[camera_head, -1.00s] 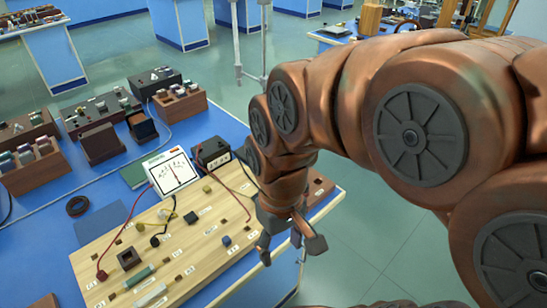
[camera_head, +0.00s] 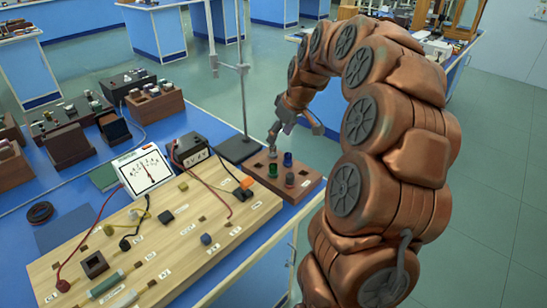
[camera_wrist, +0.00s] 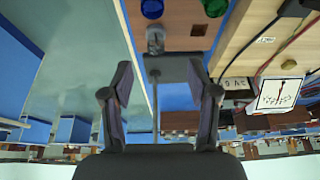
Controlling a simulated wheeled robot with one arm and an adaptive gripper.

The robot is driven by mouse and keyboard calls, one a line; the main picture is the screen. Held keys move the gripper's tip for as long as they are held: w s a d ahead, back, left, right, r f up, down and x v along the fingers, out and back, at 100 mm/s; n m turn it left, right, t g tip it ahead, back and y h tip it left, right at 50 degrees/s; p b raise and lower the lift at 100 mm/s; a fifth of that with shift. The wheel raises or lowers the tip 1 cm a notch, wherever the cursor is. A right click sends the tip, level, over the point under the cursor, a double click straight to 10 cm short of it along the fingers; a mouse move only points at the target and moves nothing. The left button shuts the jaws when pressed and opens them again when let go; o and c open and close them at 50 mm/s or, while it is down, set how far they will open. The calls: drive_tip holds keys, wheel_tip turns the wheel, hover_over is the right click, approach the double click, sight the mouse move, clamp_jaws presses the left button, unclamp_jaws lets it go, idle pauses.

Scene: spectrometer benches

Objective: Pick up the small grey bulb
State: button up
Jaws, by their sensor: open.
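A small grey bulb (camera_head: 272,153) stands at the far edge of a brown wooden block (camera_head: 318,184). In the wrist view this bulb (camera_wrist: 155,40) shows just beyond the fingertips, a little left of the middle between them. A green bulb (camera_head: 273,170), a blue bulb (camera_head: 287,159) and another greyish piece (camera_head: 290,180) are on the same block. My gripper (camera_head: 294,133) is above the block's far side, with its left finger close to the grey bulb. In the wrist view my gripper (camera_wrist: 160,76) is open and empty; whether it touches the bulb cannot be told.
A metal stand (camera_head: 241,100) with a dark base rises behind the block. A wooden circuit board (camera_head: 200,262) with wires and a white meter (camera_head: 147,172) lie to the left. Dark boxes fill the far left of the blue bench. Floor is open at right.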

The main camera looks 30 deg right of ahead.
sight(274, 146)
drive_tip(key=shift+w+d+f, duration=0.15)
drive_tip(key=shift+d+f, duration=0.05)
drive_tip(key=shift+d, duration=0.2)
drive_tip(key=shift+w+f, duration=0.15)
drive_tip(key=shift+f, duration=0.05)
drive_tip(key=shift+p+x, duration=0.7)
drive_tip(key=shift+x, duration=2.85)
drive_tip(key=shift+w+a+r, duration=0.1)
drive_tip(key=shift+a, duration=0.1)
drive_tip(key=c, duration=1)
drive_tip(key=shift+c, duration=0.2)
